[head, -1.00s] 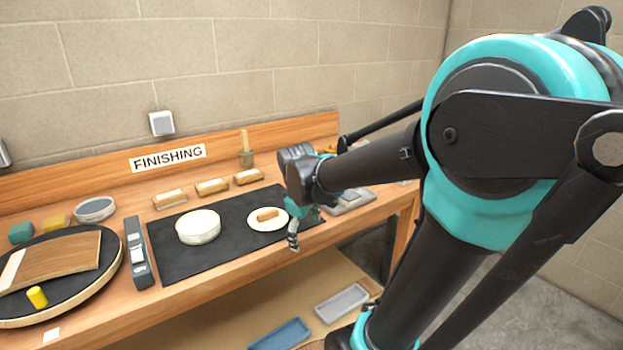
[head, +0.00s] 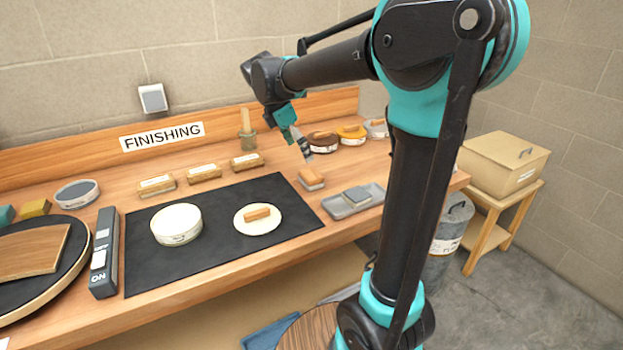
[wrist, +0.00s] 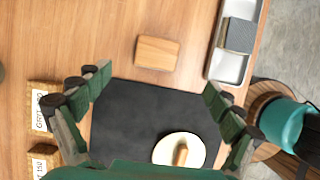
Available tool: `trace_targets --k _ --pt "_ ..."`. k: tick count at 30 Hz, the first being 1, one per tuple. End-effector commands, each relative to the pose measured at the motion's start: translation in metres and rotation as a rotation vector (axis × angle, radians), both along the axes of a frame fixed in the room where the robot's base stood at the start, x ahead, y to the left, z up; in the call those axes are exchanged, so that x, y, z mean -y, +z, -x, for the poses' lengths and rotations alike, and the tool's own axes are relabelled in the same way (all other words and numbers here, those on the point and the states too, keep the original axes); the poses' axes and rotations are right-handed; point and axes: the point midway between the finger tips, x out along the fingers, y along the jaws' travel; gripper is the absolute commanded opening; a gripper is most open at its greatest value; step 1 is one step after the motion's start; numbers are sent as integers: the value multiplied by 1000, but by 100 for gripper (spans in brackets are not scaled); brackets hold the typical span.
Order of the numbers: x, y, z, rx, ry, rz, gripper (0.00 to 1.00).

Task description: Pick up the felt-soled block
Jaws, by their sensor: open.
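A wooden block with a grey layer under it (head: 311,179), which looks like the felt-soled block, lies on the bench right of the black mat. Its plain wooden top also shows in the wrist view (wrist: 157,53), with its sole hidden there. My gripper (head: 303,150) is above and just behind the block in the head view. In the wrist view its fingers (wrist: 155,92) are spread wide and empty, and the block appears beyond them, between their lines. The block and fingers look apart.
A grey tray holding a grey pad (head: 355,198) is close right of the block. The black mat (head: 215,265) bears a white round tub (head: 176,224) and a white disc (head: 257,226) with a small wooden piece. Labelled blocks (head: 204,174) and round tins (head: 322,142) stand behind.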

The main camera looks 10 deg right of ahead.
Motion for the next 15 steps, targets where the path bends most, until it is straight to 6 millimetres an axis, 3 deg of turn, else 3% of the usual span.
trace_targets --k 6,15 --pt "15 -38 -5 1 -3 0 93" --pt "23 -60 -9 1 -1 0 93"
